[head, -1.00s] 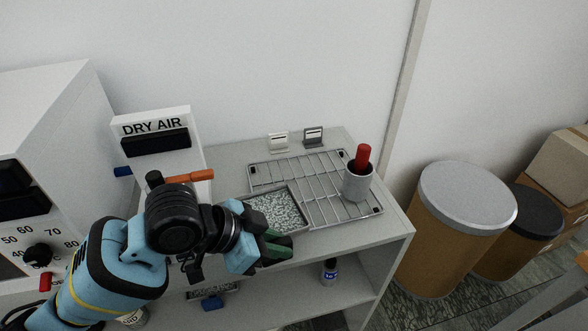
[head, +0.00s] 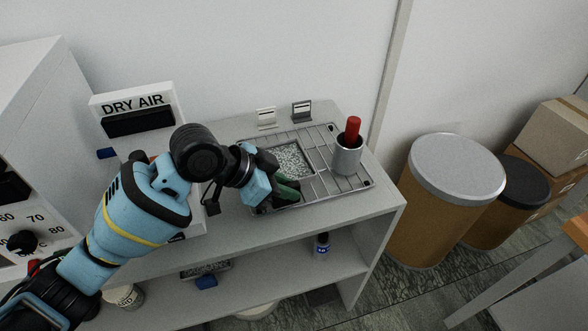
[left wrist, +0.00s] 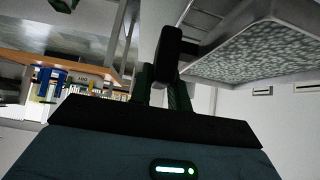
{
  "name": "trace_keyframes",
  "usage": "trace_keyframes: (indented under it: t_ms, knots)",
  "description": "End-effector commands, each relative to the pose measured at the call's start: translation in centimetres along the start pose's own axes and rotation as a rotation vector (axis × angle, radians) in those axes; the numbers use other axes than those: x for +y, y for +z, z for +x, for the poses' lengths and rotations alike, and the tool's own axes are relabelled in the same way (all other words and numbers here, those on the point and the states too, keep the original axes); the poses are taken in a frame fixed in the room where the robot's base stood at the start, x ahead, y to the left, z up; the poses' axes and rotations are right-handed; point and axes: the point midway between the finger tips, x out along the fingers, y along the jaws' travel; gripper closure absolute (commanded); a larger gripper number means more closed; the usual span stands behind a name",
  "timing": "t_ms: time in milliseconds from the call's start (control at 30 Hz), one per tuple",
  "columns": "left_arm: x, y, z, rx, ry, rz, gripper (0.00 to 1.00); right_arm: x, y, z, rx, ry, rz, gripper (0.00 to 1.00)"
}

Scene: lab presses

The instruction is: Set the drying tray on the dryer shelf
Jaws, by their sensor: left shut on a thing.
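My left gripper (head: 287,193) is shut on the near edge of the drying tray (head: 312,172), a shallow metal tray of pale grey granules. The tray is over the left middle part of a wire rack (head: 322,137), which lies on the grey cabinet top. I cannot tell whether the tray touches the rack. The gripper and wrist hide the tray's near left part. In the left wrist view the tray (left wrist: 262,58) is at the upper right, beside the dark gripper fingers (left wrist: 165,88). My right gripper is not in view.
A grey cup (head: 347,158) with a red-handled thing stands on the rack's right part. Two small card holders (head: 302,111) stand behind the rack. The DRY AIR box (head: 137,112) is at the left. Drums (head: 455,200) stand right of the cabinet. The cabinet top's front strip is clear.

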Motion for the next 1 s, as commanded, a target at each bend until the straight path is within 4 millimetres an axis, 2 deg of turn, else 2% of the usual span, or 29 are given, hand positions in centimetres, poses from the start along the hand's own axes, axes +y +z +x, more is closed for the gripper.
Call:
trace_keyframes:
  t_ms: [100,300,667,800,1000]
  knots:
    - [-2.0,-0.9,1.1,0.003,-0.002,-0.002,1.0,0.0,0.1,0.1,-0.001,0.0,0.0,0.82]
    - [-4.2,-1.8,2.4,0.002,0.0,-0.001,1.0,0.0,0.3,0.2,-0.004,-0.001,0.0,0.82]
    - [-5.2,-2.2,2.9,0.003,-0.001,0.0,1.0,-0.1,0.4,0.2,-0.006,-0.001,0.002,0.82]
    - [-6.6,-2.7,3.6,0.002,-0.002,-0.001,1.0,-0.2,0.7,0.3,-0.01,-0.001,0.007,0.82]
    - [-6.5,-0.9,5.3,0.002,-0.003,0.002,1.0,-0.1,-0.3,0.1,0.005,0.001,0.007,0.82]
